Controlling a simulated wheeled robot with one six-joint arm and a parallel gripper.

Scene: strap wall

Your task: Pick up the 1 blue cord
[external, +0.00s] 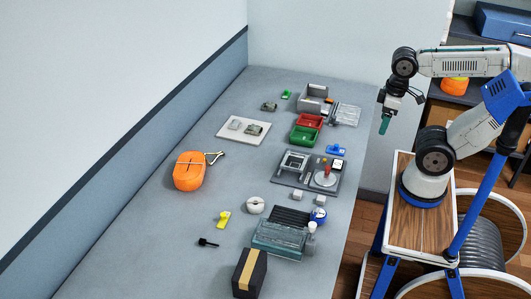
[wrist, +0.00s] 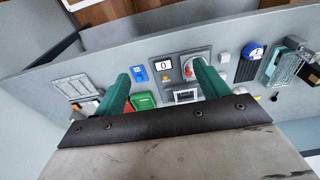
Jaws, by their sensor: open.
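I cannot tell surely which thing is the blue cord. A round blue piece with a pale centre (external: 318,214) sits at the table's right side, beside a dark ribbed block; it also shows in the wrist view (wrist: 254,51). A flat blue piece (external: 336,149) lies near the right edge, below the green bin; it shows in the wrist view too (wrist: 139,73). My gripper (external: 385,125) hangs over the floor, right of the table and apart from everything. Its green fingers stand apart and empty in the wrist view (wrist: 162,70).
An orange strap bundle (external: 188,174) lies by the wall. Red (external: 309,121) and green (external: 303,136) bins, a panel with a red knob (external: 325,164), a clear container (external: 277,238) and a black box (external: 248,275) stand on the table (external: 165,240). The table's left front is clear.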

